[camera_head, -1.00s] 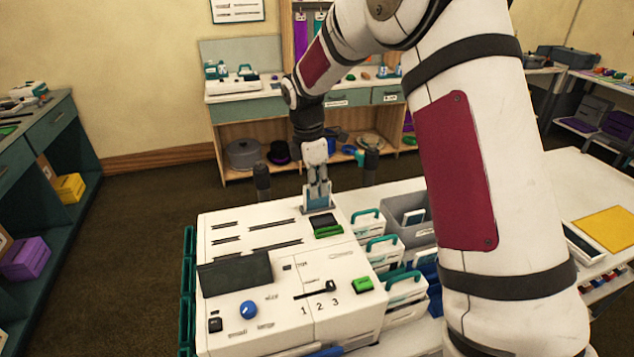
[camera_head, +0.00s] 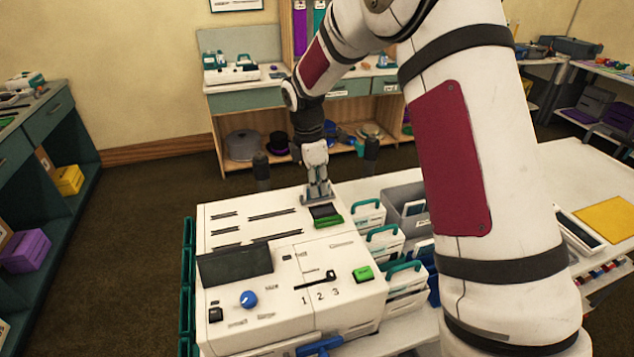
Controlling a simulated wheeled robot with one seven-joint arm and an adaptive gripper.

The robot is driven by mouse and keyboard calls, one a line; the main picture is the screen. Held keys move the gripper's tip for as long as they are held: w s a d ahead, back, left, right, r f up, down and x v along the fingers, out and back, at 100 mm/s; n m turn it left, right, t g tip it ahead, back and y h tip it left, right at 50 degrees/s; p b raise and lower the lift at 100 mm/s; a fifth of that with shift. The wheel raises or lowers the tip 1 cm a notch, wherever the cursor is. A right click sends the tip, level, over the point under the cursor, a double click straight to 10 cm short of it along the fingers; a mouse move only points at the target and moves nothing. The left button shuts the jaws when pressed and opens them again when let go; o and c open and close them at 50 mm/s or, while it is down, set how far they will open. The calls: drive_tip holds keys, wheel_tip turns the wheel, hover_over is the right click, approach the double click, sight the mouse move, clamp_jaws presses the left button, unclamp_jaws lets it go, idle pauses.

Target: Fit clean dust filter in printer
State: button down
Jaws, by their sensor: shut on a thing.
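The white printer (camera_head: 228,312) stands on the table in the middle of the view. It has slots in its top, a dark screen, a blue knob, a slider by the numbers 1 2 3 and green buttons. My gripper (camera_head: 318,190) points down at the printer's far right corner, low over the top. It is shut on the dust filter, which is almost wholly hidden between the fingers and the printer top. How deep the filter sits, and whether it is fully seated, I cannot tell.
Right of the printer stand several white cartridges (camera_head: 383,240) with teal handles and a grey bin (camera_head: 436,226) holding a framed panel (camera_head: 413,208). A white-framed panel (camera_head: 580,232) and a yellow sheet (camera_head: 606,224) lie on the right table. My arm covers much of the right side.

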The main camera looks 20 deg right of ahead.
idle(0.4)
drive_tip(key=c, duration=1.6)
unclamp_jaws()
wheel_tip(320, 180, up, 12)
drive_tip(key=a, duration=0.1)
drive_tip(key=shift+a, duration=0.25)
drive_tip(key=shift+f, duration=0.1)
